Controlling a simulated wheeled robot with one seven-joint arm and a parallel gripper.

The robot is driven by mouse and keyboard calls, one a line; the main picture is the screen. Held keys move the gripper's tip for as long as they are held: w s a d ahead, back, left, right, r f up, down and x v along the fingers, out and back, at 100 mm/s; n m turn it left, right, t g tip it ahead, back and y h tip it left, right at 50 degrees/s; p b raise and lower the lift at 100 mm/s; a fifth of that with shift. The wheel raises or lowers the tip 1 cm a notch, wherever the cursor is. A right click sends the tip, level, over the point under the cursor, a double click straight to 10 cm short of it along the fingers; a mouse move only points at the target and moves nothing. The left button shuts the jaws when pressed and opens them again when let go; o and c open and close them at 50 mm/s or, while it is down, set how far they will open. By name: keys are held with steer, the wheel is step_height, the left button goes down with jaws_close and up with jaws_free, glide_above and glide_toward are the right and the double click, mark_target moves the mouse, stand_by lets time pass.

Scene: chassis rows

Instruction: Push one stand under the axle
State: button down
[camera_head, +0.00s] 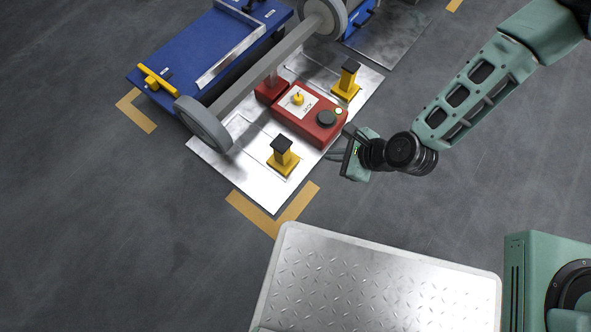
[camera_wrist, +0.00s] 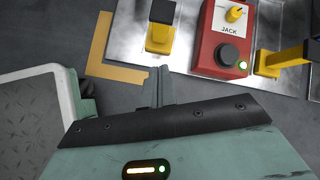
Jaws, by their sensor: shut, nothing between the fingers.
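Two yellow stands with black tops stand on a shiny metal plate (camera_head: 215,153). The near stand (camera_head: 282,158) is in front of the axle and also shows in the wrist view (camera_wrist: 159,38). The far stand (camera_head: 346,82) is right of the axle, partly cut off in the wrist view (camera_wrist: 284,58). Both are upright and apart from the axle. The grey axle (camera_head: 259,71) runs diagonally between two wheels (camera_head: 203,124), above a red jack (camera_head: 270,90). My gripper (camera_head: 332,156) is shut and empty, right of the near stand, touching neither stand. Its fingers show in the wrist view (camera_wrist: 157,86).
A red control box (camera_head: 316,122) marked JACK, with a yellow knob, dark button and green light, sits between the stands. A blue chassis (camera_head: 190,50) lies behind the axle. Yellow tape corners (camera_head: 271,218) mark the floor. Open floor lies left and right.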

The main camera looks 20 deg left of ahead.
mark_target(288, 160)
steer(key=a+f+m+b, duration=0.1)
steer(key=a+f+b, duration=0.1)
steer(key=f, duration=0.3)
steer(key=a+f+m+t+b, duration=0.1)
steer(key=a+f+m+b, duration=0.1)
steer(key=f+b, duration=0.3)
steer(key=a+f+m+b, duration=0.1)
steer(key=a+f+b, duration=0.1)
steer(key=f, duration=0.5)
steer(key=shift+w+a+m+b, duration=0.25)
steer(key=shift+w+m+b, duration=0.15)
steer(key=shift+b, duration=0.3)
steer(key=a+b, duration=0.1)
steer(key=w+a+b, duration=0.1)
steer(key=a, duration=0.1)
steer(key=shift+w+f, duration=0.1)
steer(key=shift+w, duration=0.1)
steer(key=shift+w+a+r+b, duration=0.2)
steer(key=shift+a+b, duration=0.2)
steer(key=shift+a, duration=0.2)
